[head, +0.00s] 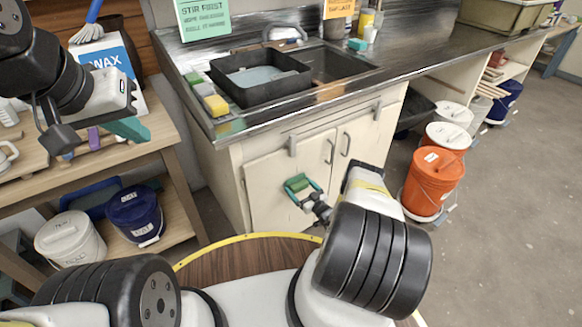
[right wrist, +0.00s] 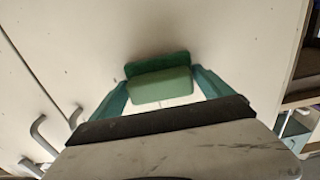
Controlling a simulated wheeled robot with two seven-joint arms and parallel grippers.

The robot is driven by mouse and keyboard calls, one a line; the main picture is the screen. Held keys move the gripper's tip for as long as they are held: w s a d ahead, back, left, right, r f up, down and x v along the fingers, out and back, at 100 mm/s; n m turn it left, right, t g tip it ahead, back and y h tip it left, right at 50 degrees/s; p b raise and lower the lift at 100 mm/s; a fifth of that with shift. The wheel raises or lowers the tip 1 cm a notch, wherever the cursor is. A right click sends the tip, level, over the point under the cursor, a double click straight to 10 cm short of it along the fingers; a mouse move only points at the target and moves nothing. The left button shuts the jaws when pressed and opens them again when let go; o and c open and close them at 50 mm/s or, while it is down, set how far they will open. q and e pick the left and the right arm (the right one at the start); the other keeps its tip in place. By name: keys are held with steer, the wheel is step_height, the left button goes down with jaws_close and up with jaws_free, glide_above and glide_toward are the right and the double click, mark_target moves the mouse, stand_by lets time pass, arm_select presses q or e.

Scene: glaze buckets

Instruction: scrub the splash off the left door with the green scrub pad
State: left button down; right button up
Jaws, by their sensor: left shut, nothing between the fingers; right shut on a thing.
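The green scrub pad (head: 297,183) is held between the teal fingers of my right gripper (head: 303,189), which is shut on it. In the right wrist view the pad (right wrist: 160,84) shows a lighter green body and a darker green far face turned to the door. The pad is in front of the left door (head: 262,184), close against it; I cannot tell whether it touches. The pale door (right wrist: 225,40) fills most of the wrist view. I see no clear splash; pad and gripper hide part of the door. My left gripper (head: 128,129) is shut and empty by the wooden shelf.
A counter with a black basin (head: 262,78) overhangs the doors. Orange buckets (head: 433,178) stand on the floor at right. A shelf with a blue bucket (head: 135,212) is at left. A yellow-edged round surface (head: 240,262) is below.

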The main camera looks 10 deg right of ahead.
steer(key=shift+s+a, duration=0.35)
steer(key=shift+a, duration=0.7)
steer(key=shift+s+a, duration=0.35)
steer(key=shift+a, duration=0.65)
steer(key=shift+s+a, duration=0.35)
steer(key=shift+a, duration=0.7)
steer(key=v, duration=0.6)
steer(key=shift+s+d, duration=0.1)
steer(key=shift+v, duration=1.4)
steer(key=shift+r, duration=0.1)
